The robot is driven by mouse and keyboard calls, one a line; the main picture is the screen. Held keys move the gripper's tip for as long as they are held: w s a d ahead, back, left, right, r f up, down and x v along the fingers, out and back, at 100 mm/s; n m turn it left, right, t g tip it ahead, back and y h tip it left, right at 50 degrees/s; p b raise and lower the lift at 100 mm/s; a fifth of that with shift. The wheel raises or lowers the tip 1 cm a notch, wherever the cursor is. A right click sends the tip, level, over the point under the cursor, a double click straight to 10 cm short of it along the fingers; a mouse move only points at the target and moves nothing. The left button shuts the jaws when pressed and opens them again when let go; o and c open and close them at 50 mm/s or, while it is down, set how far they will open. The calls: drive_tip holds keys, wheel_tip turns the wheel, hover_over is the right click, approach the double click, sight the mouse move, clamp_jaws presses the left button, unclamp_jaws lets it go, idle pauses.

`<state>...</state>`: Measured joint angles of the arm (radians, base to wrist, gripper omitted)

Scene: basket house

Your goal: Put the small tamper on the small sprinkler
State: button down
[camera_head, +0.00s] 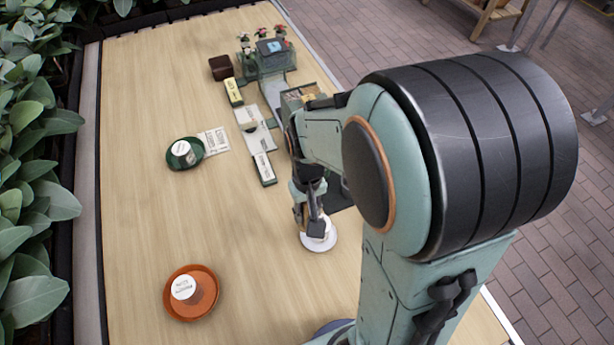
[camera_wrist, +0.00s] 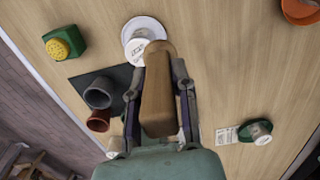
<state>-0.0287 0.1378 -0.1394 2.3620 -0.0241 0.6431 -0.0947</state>
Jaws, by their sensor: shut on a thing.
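My gripper (camera_wrist: 158,88) is shut on a long wooden piece (camera_wrist: 160,92), which I take to be the small tamper. In the head view my gripper (camera_head: 314,215) is above or beside a white saucer (camera_head: 326,243). The wrist view also shows the saucer (camera_wrist: 129,32), with a white labelled cup (camera_wrist: 135,50) on it, partly behind the wooden end. I cannot tell whether the wood touches the cup. A green square item with a yellow dotted dome (camera_wrist: 62,45) stands apart at the upper left; it may be the small sprinkler, but I cannot be sure.
A dark mat (camera_wrist: 118,76) bears a grey cup (camera_wrist: 98,93) and a reddish-brown cup (camera_wrist: 98,121). An orange dish (camera_head: 178,308) and a green dish (camera_head: 174,160) each hold a white labelled item. Boxes and a tray crowd the table's far part.

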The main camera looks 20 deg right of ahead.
drive_tip(key=shift+s+r+n, duration=0.15)
drive_tip(key=shift+s+n, duration=0.15)
drive_tip(key=shift+s, duration=0.1)
drive_tip(key=s+d+r, duration=0.6)
drive_tip(key=s+d, duration=0.2)
drive_tip(key=s, duration=0.4)
drive_tip(key=w+d+f, duration=0.4)
drive_tip(key=w, duration=0.1)
drive_tip(key=w+d+f, duration=0.4)
drive_tip(key=d+f, duration=0.1)
drive_tip(key=shift+w+f, duration=0.15)
drive_tip(key=shift+w, duration=0.25)
drive_tip(key=shift+w+d+f, duration=0.15)
drive_tip(key=shift+f, duration=0.1)
drive_tip(key=shift+w+d+f, duration=0.1)
drive_tip(key=shift+w+f, duration=0.05)
drive_tip(key=shift+f, duration=1.55)
drive_tip(key=shift+f, duration=0.2)
